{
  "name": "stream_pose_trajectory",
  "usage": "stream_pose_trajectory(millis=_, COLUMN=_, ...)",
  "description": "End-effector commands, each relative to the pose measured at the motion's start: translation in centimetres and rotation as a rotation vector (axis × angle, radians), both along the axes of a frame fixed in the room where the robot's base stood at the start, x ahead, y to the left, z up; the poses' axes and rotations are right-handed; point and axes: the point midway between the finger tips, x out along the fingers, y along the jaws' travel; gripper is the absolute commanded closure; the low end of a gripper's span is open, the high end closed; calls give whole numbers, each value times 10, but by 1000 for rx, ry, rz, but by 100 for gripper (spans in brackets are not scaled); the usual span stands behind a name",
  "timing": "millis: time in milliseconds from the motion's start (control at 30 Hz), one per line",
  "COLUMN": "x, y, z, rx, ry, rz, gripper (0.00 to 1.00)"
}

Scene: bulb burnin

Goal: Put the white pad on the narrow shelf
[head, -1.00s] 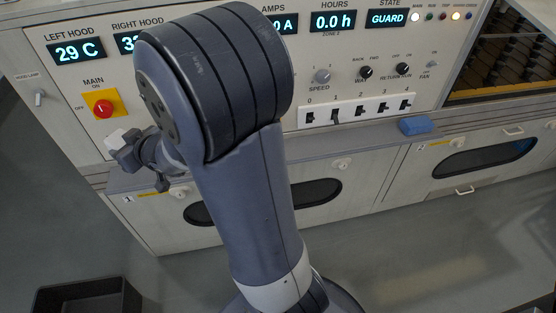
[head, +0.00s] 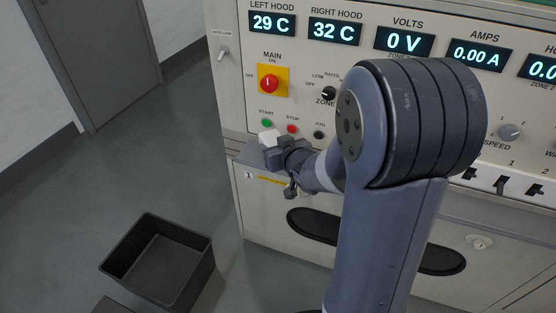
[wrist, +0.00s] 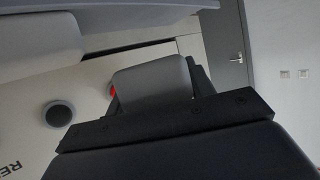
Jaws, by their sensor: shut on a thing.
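The white pad (head: 268,137) is between the jaws of my gripper (head: 271,146), in front of the lower left of the control panel. In the wrist view the pad (wrist: 152,80) looks pale grey and fills the space between the dark fingers. A narrow grey shelf (head: 238,152) runs along the cabinet front under the panel. The pad appears near its left end; I cannot tell whether they touch. My arm hides part of the shelf's middle.
The green start button (head: 266,122), red stop button (head: 292,129) and red main switch (head: 269,83) are close above my gripper. A black open bin (head: 160,262) stands on the floor at lower left.

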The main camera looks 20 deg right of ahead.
Motion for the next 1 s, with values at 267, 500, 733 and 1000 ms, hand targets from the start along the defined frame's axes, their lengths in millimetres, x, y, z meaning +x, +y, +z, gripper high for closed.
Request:
stream_pose_trajectory(millis=267, x=0, y=0, z=-36, rx=0, ry=1, rz=-1, gripper=72)
stream_pose_trajectory(millis=500, x=0, y=0, z=-35, rx=-1, ry=-1, rz=-1, gripper=72)
stream_pose_trajectory(millis=733, x=0, y=0, z=-43, rx=-1, ry=-1, rz=0, gripper=72)
stream_pose_trajectory(millis=1000, x=0, y=0, z=-46, rx=-1, ry=0, rz=0, gripper=43)
